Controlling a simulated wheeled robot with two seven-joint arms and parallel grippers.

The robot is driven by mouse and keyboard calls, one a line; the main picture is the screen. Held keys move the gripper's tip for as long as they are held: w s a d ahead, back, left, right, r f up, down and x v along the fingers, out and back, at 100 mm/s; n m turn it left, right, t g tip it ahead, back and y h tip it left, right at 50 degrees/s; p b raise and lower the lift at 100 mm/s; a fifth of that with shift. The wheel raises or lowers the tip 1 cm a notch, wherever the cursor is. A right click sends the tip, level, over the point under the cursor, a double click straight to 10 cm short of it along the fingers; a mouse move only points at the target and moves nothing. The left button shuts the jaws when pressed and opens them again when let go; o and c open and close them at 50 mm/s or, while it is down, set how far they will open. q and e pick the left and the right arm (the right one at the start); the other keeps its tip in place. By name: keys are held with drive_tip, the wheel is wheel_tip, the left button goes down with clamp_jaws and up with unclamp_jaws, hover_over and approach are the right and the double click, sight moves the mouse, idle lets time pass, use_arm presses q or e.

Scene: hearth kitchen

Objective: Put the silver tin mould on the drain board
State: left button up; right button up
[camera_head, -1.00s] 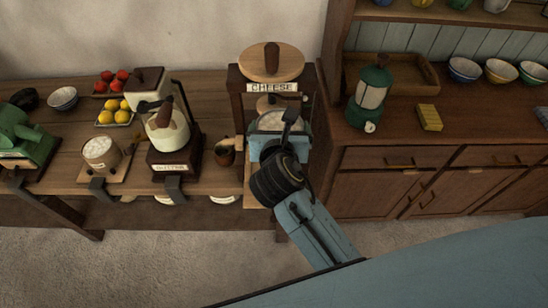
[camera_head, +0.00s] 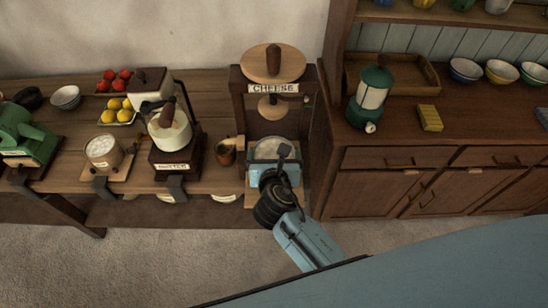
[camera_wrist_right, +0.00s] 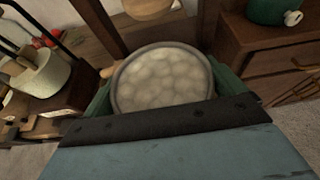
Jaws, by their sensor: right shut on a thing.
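The silver tin mould (camera_wrist_right: 116,92) is round, with a grey metal rim and pale lumpy filling, and it looks level. My right gripper (camera_wrist_right: 163,80) is shut on it, with a green finger at each side. In the head view the mould (camera_head: 270,146) is in front of the wooden cheese press (camera_head: 237,95), below its round presser (camera_head: 272,106). My right gripper (camera_head: 272,160) partly hides it there. I cannot tell for sure which board is the drain board; a light wooden board (camera_head: 122,171) under a white-filled container lies on the table at left. My left gripper is not in view.
A copper-coloured mug (camera_head: 227,152) stands just left of the press. A cream pot (camera_head: 169,133) on a dark stand is further left, beside lemons (camera_head: 118,107) and a green machine (camera_head: 28,137).

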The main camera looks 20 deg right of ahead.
drive_tip(key=shift+f, duration=0.4)
drive_tip(key=shift+f, duration=0.15)
drive_tip(key=o, duration=1.1)
drive_tip(key=shift+f, duration=0.1)
drive_tip(key=shift+s+r, duration=0.15)
drive_tip(key=shift+r, duration=0.05)
drive_tip(key=v, duration=1.1)
drive_tip(key=shift+s+p, duration=0.3)
drive_tip(key=shift+s, duration=0.05)
drive_tip(key=shift+a, duration=0.15)
